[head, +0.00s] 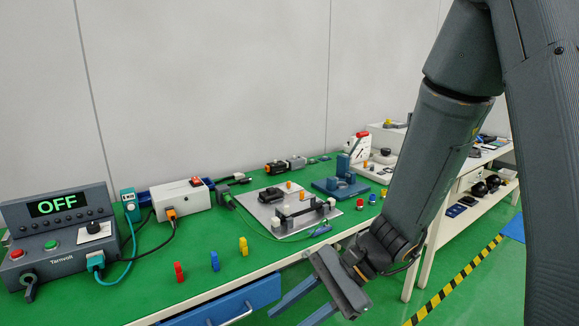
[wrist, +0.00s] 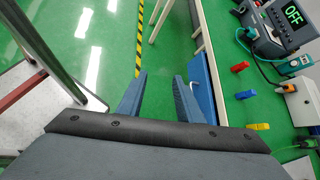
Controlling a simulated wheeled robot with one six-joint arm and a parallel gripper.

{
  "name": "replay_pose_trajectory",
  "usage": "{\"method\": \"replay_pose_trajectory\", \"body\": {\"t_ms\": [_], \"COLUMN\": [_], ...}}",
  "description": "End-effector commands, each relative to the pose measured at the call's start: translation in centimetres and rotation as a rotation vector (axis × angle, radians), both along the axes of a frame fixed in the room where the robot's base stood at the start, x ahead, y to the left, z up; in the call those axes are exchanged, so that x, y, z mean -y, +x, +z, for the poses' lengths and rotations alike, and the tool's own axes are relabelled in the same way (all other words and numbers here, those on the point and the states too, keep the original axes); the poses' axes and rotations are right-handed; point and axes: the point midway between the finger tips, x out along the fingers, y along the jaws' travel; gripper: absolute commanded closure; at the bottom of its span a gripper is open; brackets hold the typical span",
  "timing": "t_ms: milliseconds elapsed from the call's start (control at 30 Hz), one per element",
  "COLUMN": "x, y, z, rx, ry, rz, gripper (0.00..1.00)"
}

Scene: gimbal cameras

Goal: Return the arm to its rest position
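My gripper (head: 302,308) is at the lower middle of the head view, in front of the bench's front edge and beside the blue drawer. Its two blue fingers are spread apart with nothing between them. In the wrist view my gripper (wrist: 160,84) also shows open and empty, with the green floor beyond the fingertips. My arm comes down from the upper right of the head view, bent, with the gripper hanging low.
The green bench (head: 130,285) holds a control box (head: 60,235) reading OFF, a white box (head: 181,200), a grey plate (head: 335,213), and red, blue and yellow pegs. A blue drawer (head: 225,308) sits below. Yellow-black tape (head: 455,282) marks open floor at right.

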Motion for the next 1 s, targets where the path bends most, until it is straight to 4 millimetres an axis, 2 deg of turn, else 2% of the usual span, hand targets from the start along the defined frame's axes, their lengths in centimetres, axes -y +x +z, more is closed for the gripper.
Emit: {"method": "replay_pose_trajectory", "body": {"t_ms": [100,200,400,500,700,1000], "x": [3.8,7.5,14.6,17.0,19.2,19.4], "y": [-2.8,-4.2,-4.1,-3.5,-2.5,-2.5], "z": [-0.4,-0.7,-0.2,0.5,1.3,1.3], "rx": [0.113,0.219,0.443,0.531,0.619,0.624], "ry": [-0.159,-0.294,-0.539,-0.625,-0.705,-0.711], "rz": [0.194,0.359,0.66,0.771,0.883,0.892], "gripper": [0.68,0.68,0.68,0.68,0.68,0.68]}}
